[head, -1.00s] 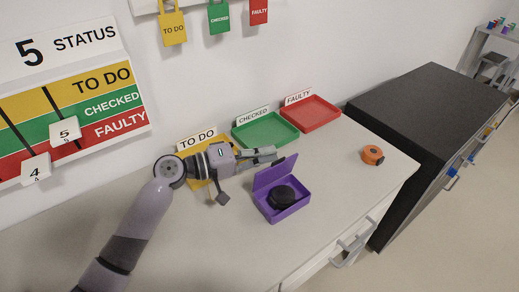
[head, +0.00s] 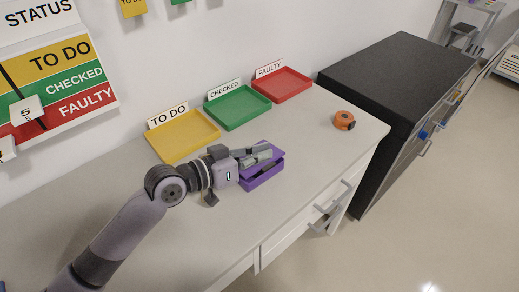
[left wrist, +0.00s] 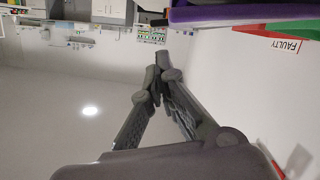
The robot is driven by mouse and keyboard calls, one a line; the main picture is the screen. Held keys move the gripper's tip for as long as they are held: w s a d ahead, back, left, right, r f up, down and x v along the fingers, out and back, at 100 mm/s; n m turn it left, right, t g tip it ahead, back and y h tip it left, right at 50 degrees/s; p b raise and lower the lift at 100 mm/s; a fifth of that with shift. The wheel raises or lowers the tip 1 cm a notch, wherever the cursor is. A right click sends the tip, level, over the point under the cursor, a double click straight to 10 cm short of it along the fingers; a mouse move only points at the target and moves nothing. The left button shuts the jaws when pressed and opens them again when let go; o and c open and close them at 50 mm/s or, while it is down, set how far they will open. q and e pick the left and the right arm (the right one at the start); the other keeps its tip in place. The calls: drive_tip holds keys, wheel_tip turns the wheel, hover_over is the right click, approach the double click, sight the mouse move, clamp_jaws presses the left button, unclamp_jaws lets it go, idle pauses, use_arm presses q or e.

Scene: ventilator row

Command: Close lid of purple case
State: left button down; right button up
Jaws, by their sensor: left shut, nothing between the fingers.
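The purple case (head: 264,179) stands on the counter in front of the trays. Its lid has come down over the box and looks nearly closed, with a dark gap along the front; the gripper hides much of it. The black round item inside is now hidden. My left gripper (head: 264,153) is shut and empty, lying across the top of the lid and seemingly touching it. In the left wrist view the shut fingers (left wrist: 160,72) point toward the top, with a purple edge (left wrist: 245,13) of the case at upper right.
A yellow tray (head: 182,149), a green tray (head: 240,121) and a red tray (head: 284,97) line the wall behind the case. An orange round item (head: 344,120) sits near the counter's right end. A dark cabinet (head: 400,75) stands beyond. The counter front is clear.

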use_arm(q)
drive_tip(key=shift+s+d+f+m, duration=0.25)
drive_tip(key=shift+s+f+m, duration=0.2)
drive_tip(key=shift+f+m, duration=0.3)
drive_tip(key=shift+s+d+f+m+t+y, duration=0.2)
drive_tip(key=shift+f+m+t+y, duration=0.1)
drive_tip(key=shift+f+m+t, duration=0.15)
drive_tip(key=shift+s+d+f, duration=0.1)
drive_tip(key=shift+s+f, duration=0.05)
drive_tip(key=shift+f, duration=0.55)
use_arm(e)
drive_tip(key=shift+s+d+f, duration=0.25)
drive_tip(key=shift+s+d, duration=0.05)
drive_tip(key=shift+s, duration=0.15)
use_arm(q)
drive_tip(key=shift+r+p, duration=0.45)
drive_tip(key=shift+r, duration=0.15)
drive_tip(key=s+a+r+p, duration=0.1)
drive_tip(key=s+a+r, duration=0.4)
drive_tip(key=a, duration=0.3)
drive_tip(key=shift+s, duration=0.25)
use_arm(e)
drive_tip(key=r, duration=0.2)
drive_tip(key=shift+s+a+r, duration=0.25)
drive_tip(key=shift+a+r, duration=0.1)
